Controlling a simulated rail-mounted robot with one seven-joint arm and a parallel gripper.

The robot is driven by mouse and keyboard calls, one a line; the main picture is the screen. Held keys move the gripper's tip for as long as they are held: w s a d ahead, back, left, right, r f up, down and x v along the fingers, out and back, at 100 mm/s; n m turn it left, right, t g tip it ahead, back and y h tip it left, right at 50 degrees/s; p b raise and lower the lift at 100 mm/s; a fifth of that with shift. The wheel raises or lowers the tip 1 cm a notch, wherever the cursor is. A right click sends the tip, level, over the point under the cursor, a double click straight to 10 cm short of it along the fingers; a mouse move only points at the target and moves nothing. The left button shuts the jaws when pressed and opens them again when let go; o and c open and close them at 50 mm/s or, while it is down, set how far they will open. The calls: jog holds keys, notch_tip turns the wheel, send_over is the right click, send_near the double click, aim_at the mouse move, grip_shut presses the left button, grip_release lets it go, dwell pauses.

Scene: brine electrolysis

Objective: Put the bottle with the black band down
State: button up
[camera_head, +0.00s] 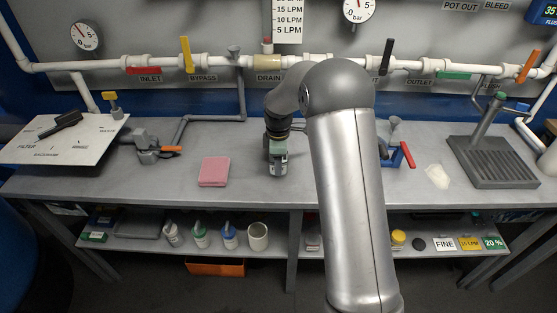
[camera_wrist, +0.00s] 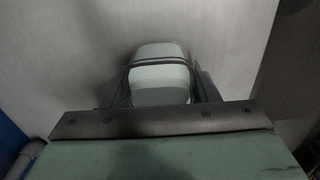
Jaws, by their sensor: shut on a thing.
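My gripper (camera_head: 277,168) is low over the middle of the grey workbench (camera_head: 335,187), to the right of a pink pad. In the wrist view my gripper (camera_wrist: 160,98) is shut on a pale bottle (camera_wrist: 160,80) with a dark band across it. The bottle sits between the two dark fingers. In the head view the gripper hides most of it. I cannot tell whether its base touches the bench.
The pink pad (camera_head: 214,171) lies left of my gripper. Farther left are a grey clamp-like fitting (camera_head: 147,146) and a labelled board (camera_head: 62,139). A drain stand (camera_head: 494,160) is at the right. Several containers stand on the lower shelf (camera_head: 290,242). Valved pipes run behind.

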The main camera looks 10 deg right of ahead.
jog(key=shift+f, duration=0.2)
jog(key=o, duration=1)
notch_tip(320, 180, up, 12)
jog(key=s+m, duration=0.5)
jog(key=s, duration=0.6)
jog(key=s+m, duration=0.5)
jog(key=s, duration=0.7)
jog(key=s+a+m, duration=0.1)
jog(key=s+m, duration=0.3)
jog(key=s, duration=0.8)
jog(key=shift+f+m, duration=0.2)
jog(key=shift+m, duration=0.2)
